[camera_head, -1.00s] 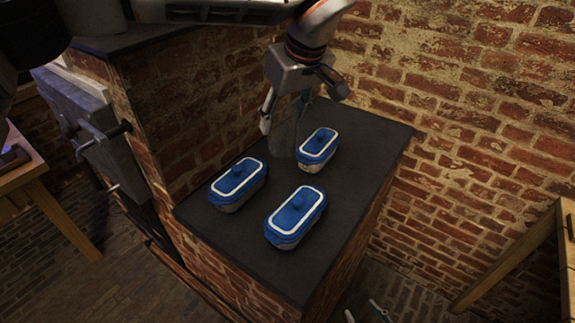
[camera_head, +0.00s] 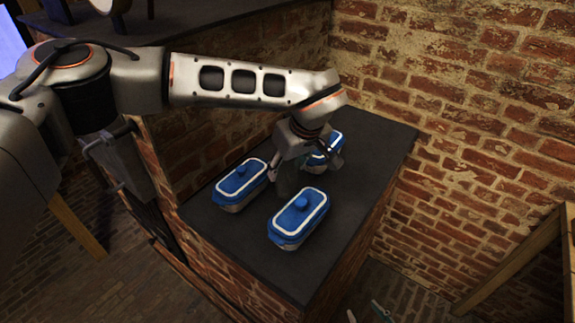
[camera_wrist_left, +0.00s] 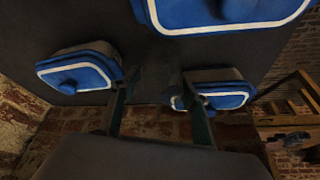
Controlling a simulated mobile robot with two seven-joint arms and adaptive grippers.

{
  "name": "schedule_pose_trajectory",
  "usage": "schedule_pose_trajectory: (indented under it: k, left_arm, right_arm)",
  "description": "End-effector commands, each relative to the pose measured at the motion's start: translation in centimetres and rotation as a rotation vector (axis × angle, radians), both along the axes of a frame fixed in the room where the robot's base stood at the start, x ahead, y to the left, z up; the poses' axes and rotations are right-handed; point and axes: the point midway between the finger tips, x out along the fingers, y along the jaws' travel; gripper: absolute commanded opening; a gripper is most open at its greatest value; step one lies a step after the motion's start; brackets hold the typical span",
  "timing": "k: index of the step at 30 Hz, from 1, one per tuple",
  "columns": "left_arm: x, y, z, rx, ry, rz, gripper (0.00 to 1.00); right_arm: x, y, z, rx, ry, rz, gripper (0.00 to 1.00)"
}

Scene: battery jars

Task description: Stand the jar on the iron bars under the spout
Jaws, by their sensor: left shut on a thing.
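My left gripper (camera_head: 304,170) points down over the dark counter (camera_head: 262,258), among three blue-lidded dishes. It is shut on a dark, see-through jar (camera_head: 286,182), which is faint and partly hidden by the fingers. I cannot tell whether the jar touches the counter. In the left wrist view the two fingers (camera_wrist_left: 160,115) stand apart, and the jar is hard to make out between them. My right gripper (camera_head: 365,312) shows only its two parted fingertips at the bottom edge, with nothing visible between them. I cannot make out the spout or the iron bars.
Blue-lidded dishes stand at the left (camera_head: 240,184), front (camera_head: 299,217) and back (camera_head: 327,152) of the counter, close around the left gripper. A brick wall (camera_head: 470,120) rises behind. A wooden frame (camera_head: 515,262) stands at the right. The counter's front is clear.

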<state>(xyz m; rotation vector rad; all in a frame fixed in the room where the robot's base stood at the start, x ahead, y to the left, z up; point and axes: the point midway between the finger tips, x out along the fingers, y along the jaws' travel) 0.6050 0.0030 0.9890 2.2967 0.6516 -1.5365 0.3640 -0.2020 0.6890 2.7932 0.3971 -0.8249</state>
Motion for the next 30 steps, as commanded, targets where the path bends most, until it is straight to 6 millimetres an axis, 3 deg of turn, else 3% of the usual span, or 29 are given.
schedule_pose_trajectory:
  k: [8,9,11,23,30]
  left_arm:
    - [0.0,0.0,-0.2,0.001,-0.001,0.0,0.2]
    - [0.0,0.0,-0.3,0.0,0.0,0.0,0.48]
    - [0.0,0.0,-0.2,0.0,0.0,0.0,0.62]
    - [0.0,0.0,0.2,-0.001,0.0,0.0,0.62]
    - [-1.0,-0.7,3.4,0.0,-0.006,-0.001,0.62]
  right_arm:
    - [0.0,0.0,-0.1,0.0,-0.001,0.0,0.4]
    - [0.0,0.0,-0.1,0.0,-0.001,0.0,0.4]
    - [0.0,0.0,-0.1,0.0,-0.001,0.0,0.4]
    - [0.1,0.0,0.1,0.0,-0.001,-0.001,0.4]
    - [0.1,0.0,-0.3,0.0,-0.002,-0.001,0.4]
